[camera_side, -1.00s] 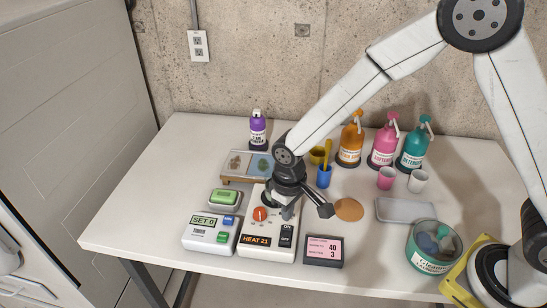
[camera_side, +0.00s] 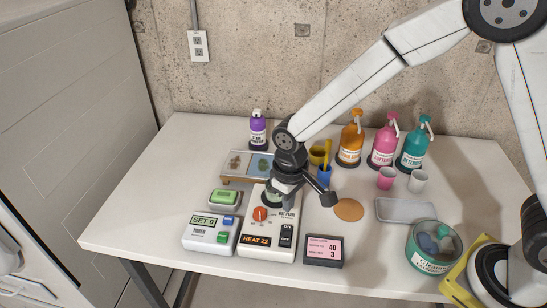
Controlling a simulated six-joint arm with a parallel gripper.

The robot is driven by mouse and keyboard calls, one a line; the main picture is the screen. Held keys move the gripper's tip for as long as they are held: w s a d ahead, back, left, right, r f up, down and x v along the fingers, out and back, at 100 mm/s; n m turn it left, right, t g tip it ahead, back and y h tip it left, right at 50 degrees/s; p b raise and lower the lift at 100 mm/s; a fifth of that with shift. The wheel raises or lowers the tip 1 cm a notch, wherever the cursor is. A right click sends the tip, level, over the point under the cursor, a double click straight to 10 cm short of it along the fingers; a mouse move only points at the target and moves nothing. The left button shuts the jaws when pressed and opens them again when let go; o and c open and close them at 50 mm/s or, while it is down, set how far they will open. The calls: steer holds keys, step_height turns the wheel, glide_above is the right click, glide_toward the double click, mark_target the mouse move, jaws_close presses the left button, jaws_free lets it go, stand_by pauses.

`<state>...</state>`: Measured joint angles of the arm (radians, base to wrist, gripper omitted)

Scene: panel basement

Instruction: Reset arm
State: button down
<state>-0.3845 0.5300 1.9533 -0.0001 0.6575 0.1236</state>
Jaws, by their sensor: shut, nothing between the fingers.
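My gripper (camera_side: 281,203) is shut and empty, just above the back part of the white hot plate (camera_side: 257,252). It hides part of the plate's top, and I cannot tell whether the fingers touch it. The hot plate has an orange-red knob (camera_side: 260,214), an ON/OFF switch (camera_side: 286,235) and a display reading HEAT 22.
Left of the hot plate is a white SET 0 box (camera_side: 210,232); in front right is a pink-screened display (camera_side: 323,250). A blue cup (camera_side: 324,177) stands close behind my gripper. Several pump bottles line the back right. The table's left side is clear.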

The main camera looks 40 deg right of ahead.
steer(key=s+d+r+m+t, duration=0.1)
steer(key=s+d+r, duration=0.1)
steer(key=s+d, duration=0.3)
steer(key=s+d+r+m+t, duration=0.1)
steer(key=s+d, duration=0.4)
steer(key=d, duration=0.5)
steer(key=shift+s+d+r+m+t, duration=0.35)
steer(key=shift+r+m, duration=0.15)
steer(key=shift+r, duration=0.25)
